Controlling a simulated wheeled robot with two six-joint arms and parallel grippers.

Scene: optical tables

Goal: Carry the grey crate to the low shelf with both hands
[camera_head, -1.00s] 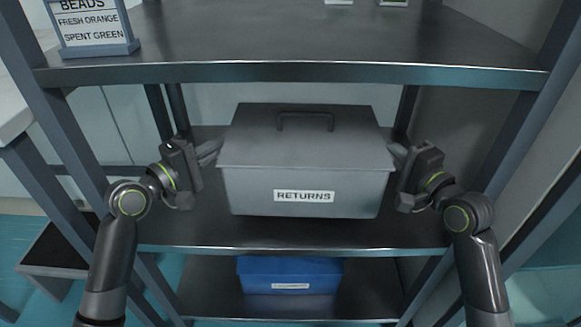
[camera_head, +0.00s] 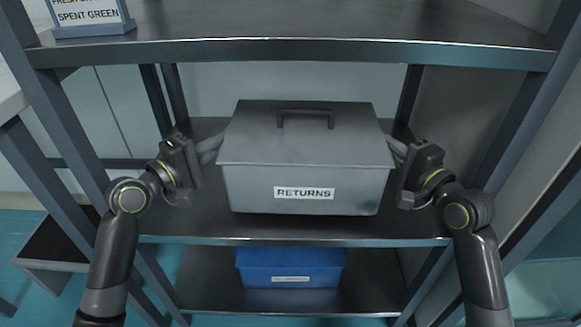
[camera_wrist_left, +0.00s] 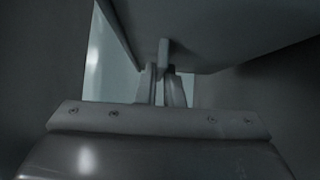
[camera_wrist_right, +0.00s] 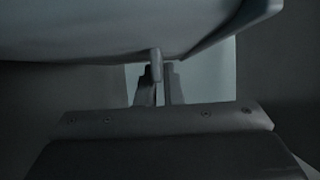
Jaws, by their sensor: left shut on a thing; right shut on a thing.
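The grey crate (camera_head: 305,160), lidded, with a top handle and a "RETURNS" label, is level inside the rack over the middle shelf (camera_head: 190,228). I cannot tell whether its base touches that shelf. My left gripper (camera_head: 210,150) is shut on a small side tab at its left end. The tab and fingers also show in the left wrist view (camera_wrist_left: 163,85). My right gripper (camera_head: 396,148) is shut on the matching tab at the right end, also seen in the right wrist view (camera_wrist_right: 157,80). The grip contacts are partly hidden in the head view.
An upper shelf (camera_head: 300,52) spans above the crate, with a sign (camera_head: 90,15) at its left. A blue bin (camera_head: 290,267) stands on the bottom shelf (camera_head: 210,290). Some bare middle shelf shows in front of the crate.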

